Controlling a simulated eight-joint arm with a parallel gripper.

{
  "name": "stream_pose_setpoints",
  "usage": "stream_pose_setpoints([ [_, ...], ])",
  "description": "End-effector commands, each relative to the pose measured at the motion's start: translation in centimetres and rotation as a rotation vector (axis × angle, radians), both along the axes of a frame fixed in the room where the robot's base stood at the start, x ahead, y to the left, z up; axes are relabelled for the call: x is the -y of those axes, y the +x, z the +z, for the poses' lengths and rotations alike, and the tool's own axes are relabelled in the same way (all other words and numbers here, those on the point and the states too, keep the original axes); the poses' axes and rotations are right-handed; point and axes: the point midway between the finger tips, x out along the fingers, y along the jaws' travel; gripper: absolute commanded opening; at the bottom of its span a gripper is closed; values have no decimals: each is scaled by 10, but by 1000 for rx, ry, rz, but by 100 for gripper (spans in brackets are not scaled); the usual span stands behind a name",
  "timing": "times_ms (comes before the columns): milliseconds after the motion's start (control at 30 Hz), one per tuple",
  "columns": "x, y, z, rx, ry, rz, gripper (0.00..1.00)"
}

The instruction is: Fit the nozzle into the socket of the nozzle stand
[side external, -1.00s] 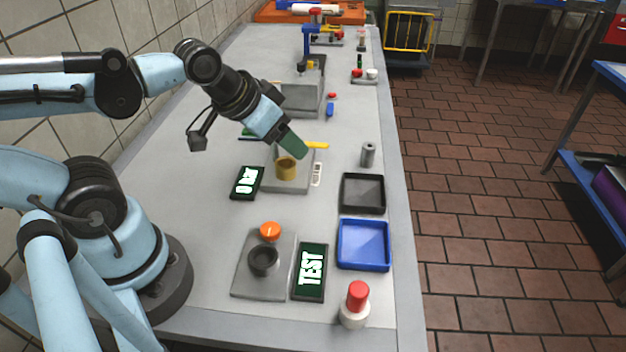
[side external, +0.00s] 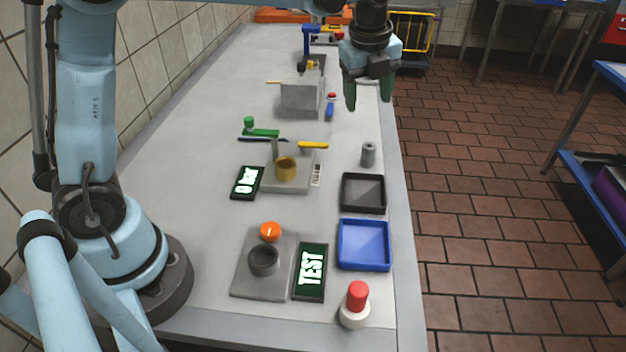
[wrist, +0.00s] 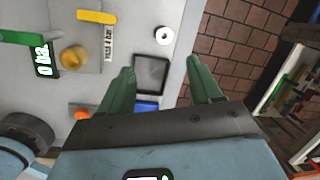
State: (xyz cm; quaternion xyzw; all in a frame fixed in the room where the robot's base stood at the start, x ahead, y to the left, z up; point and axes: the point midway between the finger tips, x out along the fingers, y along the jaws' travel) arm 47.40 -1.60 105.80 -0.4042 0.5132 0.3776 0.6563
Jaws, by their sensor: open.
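A small grey cylinder (side external: 368,154), likely the nozzle, stands upright on the bench behind the black tray. In the wrist view its round top (wrist: 164,36) shows a dark centre hole. I cannot tell for certain which fixture is the nozzle stand. One grey plate (side external: 300,184) carries a brass round piece (side external: 286,169); another grey plate (side external: 246,285) carries a dark ring socket (side external: 263,261) and an orange knob. My gripper (side external: 368,102), with green fingers, is open and empty, raised above the bench's right side. Its fingers (wrist: 160,66) also show in the wrist view, apart from the cylinder.
A black tray (side external: 345,206) and a blue tray (side external: 342,264) lie along the right edge. A red-topped button (side external: 357,296), a TEST display (side external: 311,272), a "0 bar" display (side external: 246,183) and a yellow lever (side external: 313,145) are nearby. A grey box (side external: 300,100) stands farther back.

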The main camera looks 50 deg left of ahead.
Motion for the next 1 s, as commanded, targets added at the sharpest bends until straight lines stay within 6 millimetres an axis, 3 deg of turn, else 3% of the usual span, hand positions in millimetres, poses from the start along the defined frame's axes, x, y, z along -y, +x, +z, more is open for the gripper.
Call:
stream_pose_setpoints([
  [100,3,19,-12,-61,46,-189,64],
  [300,5,31,-24,-114,79,-364,64],
  [467,4,34,-40,-121,83,-386,64],
  [733,-1,38,-82,-120,83,-383,64],
  [1000,-3,37,-100,-119,82,-382,64],
])
